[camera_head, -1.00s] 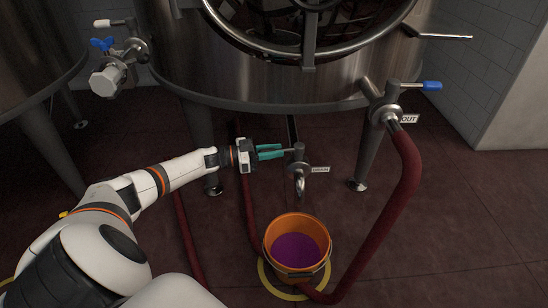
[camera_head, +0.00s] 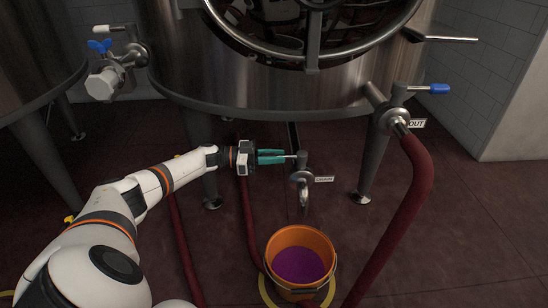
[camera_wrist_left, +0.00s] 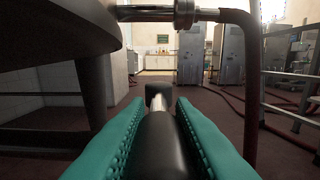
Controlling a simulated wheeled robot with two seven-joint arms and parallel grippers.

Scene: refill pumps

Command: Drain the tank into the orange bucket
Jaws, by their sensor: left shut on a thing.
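The steel tank (camera_head: 250,100) stands on legs at the back. Its drain valve (camera_head: 301,178) hangs low under the front, beside a small DRAIN tag (camera_head: 324,179). I see no stream at its spout. The orange bucket (camera_head: 276,246) stands upright on the floor below the spout, with purple liquid (camera_head: 299,265) in it. My left gripper (camera_head: 284,157), with teal fingers, is shut on the drain valve's handle. In the left wrist view the dark handle (camera_wrist_left: 165,150) lies between the fingers, hiding part of the valve. My right gripper is not in view.
A dark red hose (camera_head: 408,200) runs from the blue-handled OUT valve (camera_head: 396,119) down past the bucket's right. Another hose (camera_head: 188,245) lies left of the bucket. Tank legs (camera_head: 369,160) stand nearby. The floor at right is clear.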

